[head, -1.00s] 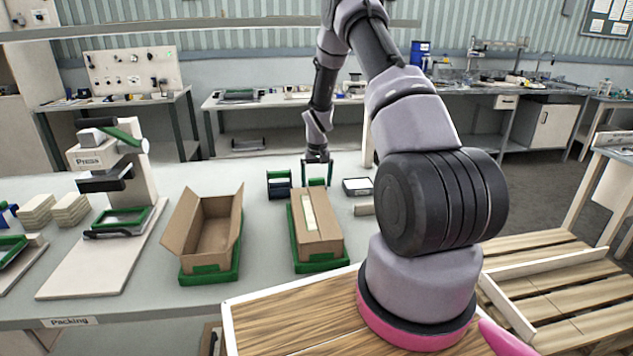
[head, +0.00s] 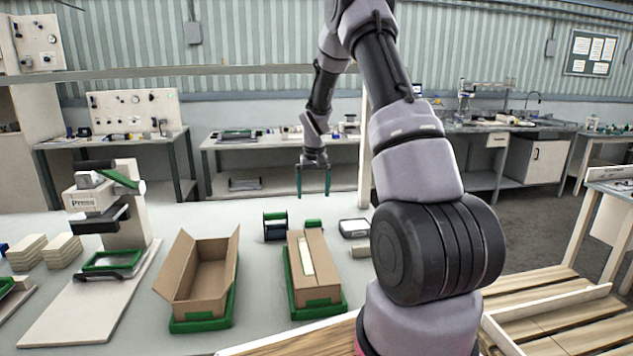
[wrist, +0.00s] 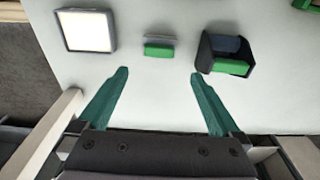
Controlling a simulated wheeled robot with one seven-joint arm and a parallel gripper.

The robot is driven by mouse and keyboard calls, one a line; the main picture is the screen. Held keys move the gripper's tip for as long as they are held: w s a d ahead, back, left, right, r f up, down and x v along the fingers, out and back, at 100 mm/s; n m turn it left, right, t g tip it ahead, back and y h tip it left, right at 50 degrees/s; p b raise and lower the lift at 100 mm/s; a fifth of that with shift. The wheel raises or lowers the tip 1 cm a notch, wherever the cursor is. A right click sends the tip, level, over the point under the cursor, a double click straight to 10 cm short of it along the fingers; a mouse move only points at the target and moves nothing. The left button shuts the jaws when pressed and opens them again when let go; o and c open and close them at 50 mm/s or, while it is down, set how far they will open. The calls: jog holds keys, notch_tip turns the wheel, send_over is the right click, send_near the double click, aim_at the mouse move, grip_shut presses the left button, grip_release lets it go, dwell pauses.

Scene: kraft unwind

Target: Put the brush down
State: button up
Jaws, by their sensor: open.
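The brush (head: 312,224), a small green-topped block with a grey part, lies on the grey bench behind the right-hand cardboard box. It also shows in the wrist view (wrist: 158,48), lying flat and clear of both fingers. My gripper (head: 313,190) is above the bench, over the brush, with its two green fingers apart and nothing between them. In the wrist view the open fingers (wrist: 160,76) point toward the bench, with the brush just beyond the gap. The box hides the front of the brush's spot in the head view.
A black holder with green (head: 275,226) stands left of the brush, and a white-topped pad (head: 354,228) lies right of it. In front are an open carton (head: 205,280) and a closed, taped carton (head: 315,268) on green trays. A press (head: 105,205) stands at left.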

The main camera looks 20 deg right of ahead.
jog(key=s+a+r+m+t, duration=0.1)
jog(key=s+a+r, duration=0.2)
jog(key=s+r, duration=0.6)
jog(key=s+a+r+t, duration=0.2)
jog(key=s+a+r, duration=0.15)
jog(key=r, duration=0.95)
jog(key=s+a+r+t+y, duration=0.1)
jog(key=s+a+r, duration=0.1)
jog(key=s, duration=0.9)
jog(key=s+a+r+t+y, duration=0.1)
jog(key=s+r, duration=0.4)
jog(key=s, duration=0.6)
jog(key=shift+s+a+r+m+t, duration=0.25)
jog(key=shift+a+m+t, duration=0.15)
jog(key=shift+a, duration=0.2)
jog(key=shift+w, duration=0.1)
